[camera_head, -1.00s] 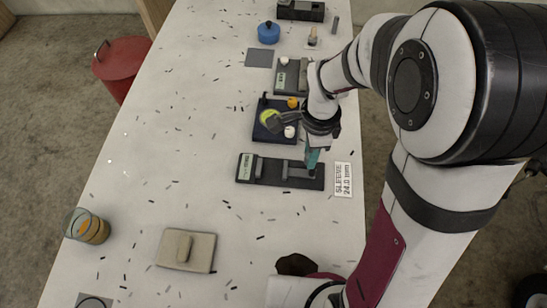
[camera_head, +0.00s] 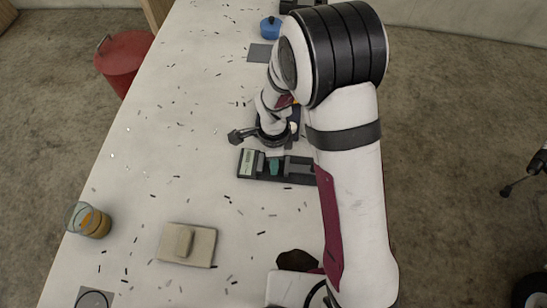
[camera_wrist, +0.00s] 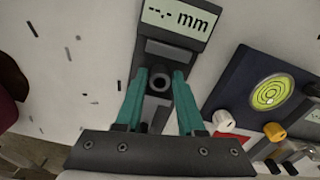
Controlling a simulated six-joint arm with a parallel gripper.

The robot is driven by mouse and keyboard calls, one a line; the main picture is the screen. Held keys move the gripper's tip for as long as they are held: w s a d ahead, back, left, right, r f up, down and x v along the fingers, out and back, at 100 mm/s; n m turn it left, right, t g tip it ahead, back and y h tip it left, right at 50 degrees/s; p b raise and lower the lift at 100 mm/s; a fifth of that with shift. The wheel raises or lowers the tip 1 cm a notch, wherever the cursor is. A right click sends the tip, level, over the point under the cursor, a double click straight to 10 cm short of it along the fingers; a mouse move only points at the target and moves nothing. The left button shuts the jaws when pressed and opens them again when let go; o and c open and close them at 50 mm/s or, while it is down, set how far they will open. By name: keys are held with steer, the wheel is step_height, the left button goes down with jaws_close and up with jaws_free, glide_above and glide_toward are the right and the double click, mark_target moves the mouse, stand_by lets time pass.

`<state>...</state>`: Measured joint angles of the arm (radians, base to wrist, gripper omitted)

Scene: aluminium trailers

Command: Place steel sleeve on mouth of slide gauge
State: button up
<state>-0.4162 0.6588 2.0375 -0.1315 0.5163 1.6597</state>
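The slide gauge (camera_head: 303,171) is a long dark bar with a pale display at its left end, lying on the white table. In the wrist view its display (camera_wrist: 180,17) reads "--.- mm". My gripper (camera_wrist: 160,78) has teal fingers pointing down at the gauge, just beside the display end; its tips also show in the head view (camera_head: 273,166). The steel sleeve (camera_wrist: 161,83) is a dark ring-ended tube between the fingertips, with a finger close against each side. It is over the gauge's jaw area; whether it touches the gauge I cannot tell.
A dark blue block (camera_wrist: 243,77) with a round green level and several knobs stands close beside the gauge. A beige handled block (camera_head: 187,245) and a glass with orange contents (camera_head: 90,221) are nearer. The table's left middle is clear except for small dark flecks.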

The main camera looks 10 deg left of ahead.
steer(key=shift+o, duration=1.3)
step_height(320, 180, up, 12)
steer(key=s+d+r+n+y, duration=0.1)
steer(key=s+d+r+n, duration=0.3)
steer(key=s, duration=0.6)
steer(key=s+d+r+n, duration=0.4)
steer(key=s+d+n, duration=0.2)
steer(key=s, duration=0.3)
steer(key=shift+s+d+r+y, duration=0.2)
steer(key=shift+s+d+y, duration=0.15)
steer(key=shift+d+y, duration=0.1)
